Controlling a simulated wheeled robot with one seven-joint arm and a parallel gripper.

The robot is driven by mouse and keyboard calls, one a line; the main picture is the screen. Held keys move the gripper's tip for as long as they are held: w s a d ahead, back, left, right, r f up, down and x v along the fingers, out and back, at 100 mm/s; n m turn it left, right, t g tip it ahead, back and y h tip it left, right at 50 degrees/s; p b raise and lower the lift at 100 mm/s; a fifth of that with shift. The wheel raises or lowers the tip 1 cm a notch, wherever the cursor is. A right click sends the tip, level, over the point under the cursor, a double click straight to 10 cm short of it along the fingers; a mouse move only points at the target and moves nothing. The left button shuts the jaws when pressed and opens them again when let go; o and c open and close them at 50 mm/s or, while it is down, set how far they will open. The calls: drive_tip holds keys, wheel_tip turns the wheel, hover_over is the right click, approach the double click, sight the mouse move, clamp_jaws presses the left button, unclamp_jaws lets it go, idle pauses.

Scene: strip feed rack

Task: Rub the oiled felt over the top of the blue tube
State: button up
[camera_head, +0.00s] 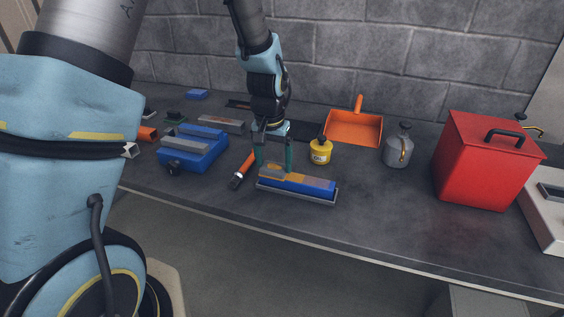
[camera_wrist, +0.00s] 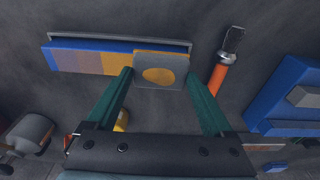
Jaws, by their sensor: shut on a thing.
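The blue tube (camera_head: 312,189) lies in a shallow grey holder (camera_head: 325,200) near the front of the bench. Its top has orange and brown patches; it also shows in the wrist view (camera_wrist: 65,58). My gripper (camera_head: 273,163) is shut on the felt (camera_head: 272,173), a grey block with an orange oval on its face, seen between my fingers in the wrist view (camera_wrist: 160,72). The felt is at the tube's left end in the head view, over its top. It appears to rest there, but I cannot tell contact for certain. It hides that end of the tube.
A yellow oil pot (camera_head: 320,152) stands close behind the tube, and an orange-handled tool (camera_head: 245,169) lies left of it. A blue vise-like block (camera_head: 193,150) is farther left. An orange dustpan (camera_head: 354,127), grey can (camera_head: 397,149) and red box (camera_head: 484,165) stand to the right.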

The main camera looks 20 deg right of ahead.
drive_tip(key=shift+s+d+r, duration=0.1)
drive_tip(key=shift+s+d, duration=2.85)
drive_tip(key=shift+d, duration=0.25)
drive_tip(key=shift+s+d+p, duration=0.3)
drive_tip(key=shift+s+d, duration=1.05)
drive_tip(key=shift+d, duration=0.1)
drive_tip(key=shift+w+a, duration=2.2)
drive_tip(key=shift+a, duration=0.2)
drive_tip(key=shift+w+a, duration=2.2)
drive_tip(key=shift+a, duration=0.15)
drive_tip(key=shift+r+p, duration=1.95)
drive_tip(key=shift+r, duration=0.6)
drive_tip(key=shift+f, duration=0.1)
